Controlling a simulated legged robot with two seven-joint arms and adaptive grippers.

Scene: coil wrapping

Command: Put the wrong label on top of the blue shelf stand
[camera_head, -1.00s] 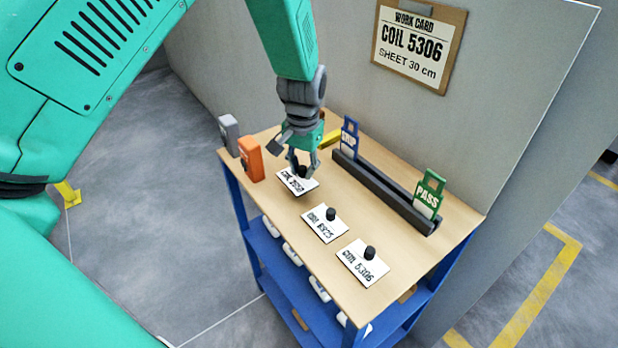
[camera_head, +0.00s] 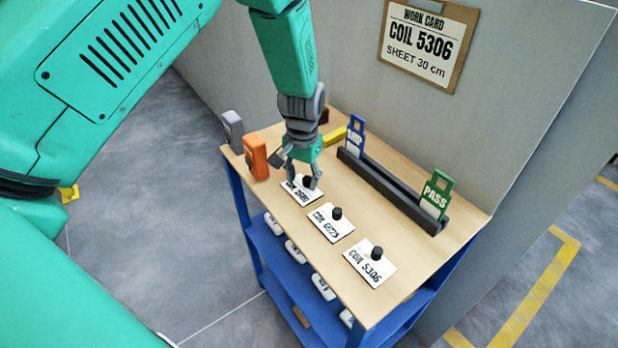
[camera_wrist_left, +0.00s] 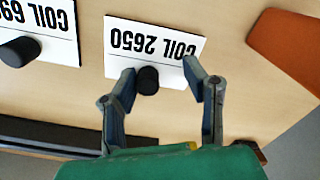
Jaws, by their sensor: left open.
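A blue-framed shelf stand (camera_head: 275,205) with a wooden top carries three white labels with black knobs. The label COIL 2650 (camera_head: 296,194) lies on the top under my left gripper (camera_head: 301,184). My left gripper is open. In the left wrist view its fingers (camera_wrist_left: 163,82) stand apart on either side of the black knob (camera_wrist_left: 147,80) of that label (camera_wrist_left: 155,40). The middle label (camera_head: 328,224) has blurred digits; part of it shows in the left wrist view (camera_wrist_left: 45,22). The label COIL 5306 (camera_head: 368,264) lies nearest the front. My right gripper is not in view.
A work card (camera_head: 425,45) on the wall reads COIL 5306. A dark rail (camera_head: 390,192) holds a blue tag (camera_head: 354,135) and a green PASS tag (camera_head: 436,195). Orange (camera_head: 255,158) and grey (camera_head: 232,130) blocks stand at the left edge. White items (camera_head: 295,251) sit on the lower shelf.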

